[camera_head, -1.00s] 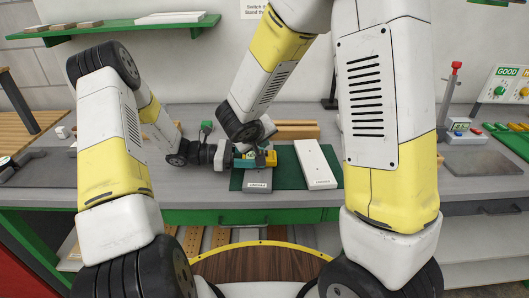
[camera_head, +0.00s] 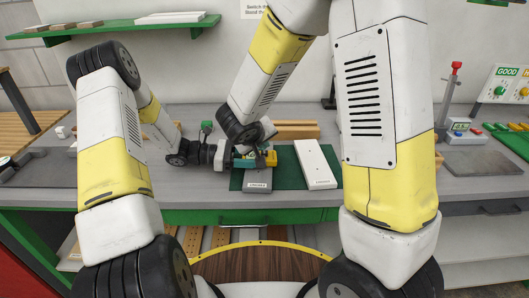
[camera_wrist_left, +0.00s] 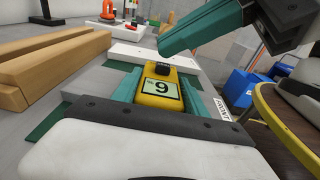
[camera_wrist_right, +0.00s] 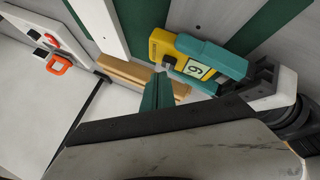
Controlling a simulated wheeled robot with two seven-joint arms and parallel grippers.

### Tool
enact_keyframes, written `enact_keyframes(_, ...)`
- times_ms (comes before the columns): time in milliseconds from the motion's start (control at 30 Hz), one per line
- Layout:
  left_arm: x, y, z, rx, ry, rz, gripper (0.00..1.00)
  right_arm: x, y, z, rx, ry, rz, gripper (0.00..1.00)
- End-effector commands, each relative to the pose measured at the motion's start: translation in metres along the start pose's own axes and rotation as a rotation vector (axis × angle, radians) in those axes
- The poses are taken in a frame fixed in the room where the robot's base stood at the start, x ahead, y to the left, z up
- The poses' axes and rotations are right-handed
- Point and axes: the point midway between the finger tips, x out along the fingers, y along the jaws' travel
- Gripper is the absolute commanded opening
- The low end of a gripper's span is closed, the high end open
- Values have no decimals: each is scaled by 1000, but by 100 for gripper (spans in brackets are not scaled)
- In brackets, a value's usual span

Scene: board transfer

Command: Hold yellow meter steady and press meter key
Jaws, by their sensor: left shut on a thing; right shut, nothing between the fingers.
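The yellow meter (camera_head: 271,157) sits between the teal fingers of my left gripper (camera_head: 246,161), over the grey board on the green mat. In the left wrist view the meter (camera_wrist_left: 160,95) shows a lit display with one digit, and its dark key (camera_wrist_left: 163,70) at the far end. My right gripper (camera_wrist_left: 170,45) is shut and empty, its teal tip just above the key, seemingly a little apart from it. The right wrist view shows the meter (camera_wrist_right: 195,66), the key (camera_wrist_right: 168,62) and my right fingertips (camera_wrist_right: 158,82) close by. In the head view my right gripper (camera_head: 266,134) is partly hidden.
A white board (camera_head: 317,165) lies on the green mat (camera_head: 287,172), right of the labelled grey board (camera_head: 257,184). Wooden blocks (camera_head: 297,129) stand behind. A red-topped lever device (camera_head: 456,100) stands at the right. The left front counter is mostly clear.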

Motion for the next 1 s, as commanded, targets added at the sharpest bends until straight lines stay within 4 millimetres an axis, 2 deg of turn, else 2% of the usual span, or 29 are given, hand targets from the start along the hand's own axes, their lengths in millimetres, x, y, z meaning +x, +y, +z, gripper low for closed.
enact_keyframes(1000,0,0,0,0,-1,0,28,7,-5,5,-1,0,0,0)
